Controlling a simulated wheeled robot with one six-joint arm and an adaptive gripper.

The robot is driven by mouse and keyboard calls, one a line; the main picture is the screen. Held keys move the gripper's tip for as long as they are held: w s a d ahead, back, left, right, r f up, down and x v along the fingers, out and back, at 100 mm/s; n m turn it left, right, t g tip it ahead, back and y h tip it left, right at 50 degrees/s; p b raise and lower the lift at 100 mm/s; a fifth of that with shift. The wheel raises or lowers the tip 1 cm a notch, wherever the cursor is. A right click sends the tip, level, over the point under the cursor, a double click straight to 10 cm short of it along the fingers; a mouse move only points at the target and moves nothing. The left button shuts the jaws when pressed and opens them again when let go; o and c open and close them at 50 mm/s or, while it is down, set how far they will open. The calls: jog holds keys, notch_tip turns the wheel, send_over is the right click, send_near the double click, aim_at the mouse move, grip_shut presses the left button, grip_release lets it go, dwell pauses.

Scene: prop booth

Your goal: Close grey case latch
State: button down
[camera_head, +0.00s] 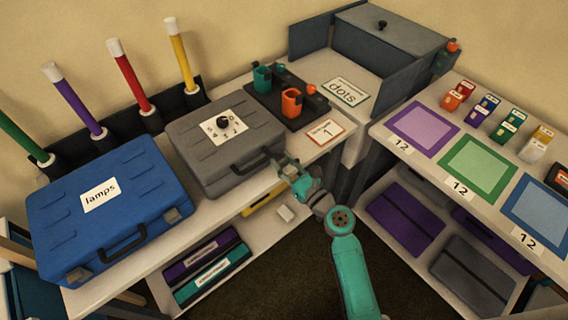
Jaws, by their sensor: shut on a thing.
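The grey case (190,130) lies flat on the left table with its lid down. A white card with a black knob and numbers is on the lid, and a dark handle (252,168) is on its front. My gripper (284,163) is at the front right corner of the case, right of the handle. It is shut on the grey case latch there, which the fingers hide. I cannot tell the latch's position.
A blue case (150,198) labelled "lamps" lies to the left. A dark tray (270,108) with teal and orange cups stands behind the grey case. The right table holds coloured mats, such as a green one (478,168). Open floor lies between the tables.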

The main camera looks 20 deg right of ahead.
jog(key=shift+w+r+g+h, duration=0.25)
jog(key=shift+r+g, duration=0.15)
jog(key=shift+g, duration=0.35)
jog(key=shift+w+r+g+h, duration=0.1)
jog(key=shift+r+g+h, duration=0.25)
jog(key=shift+g, duration=0.4)
jog(key=shift+w+a+r+g, duration=0.15)
jog(key=shift+w+r+g, duration=0.1)
jog(key=shift+g, duration=0.75)
jog(key=c, duration=0.8)
grip_release()
jog(key=shift+o, duration=0.2)
jog(key=shift+s, duration=0.1)
jog(key=v, duration=1.1)
jog(key=shift+s+r, duration=0.3)
jog(key=shift+s, duration=0.05)
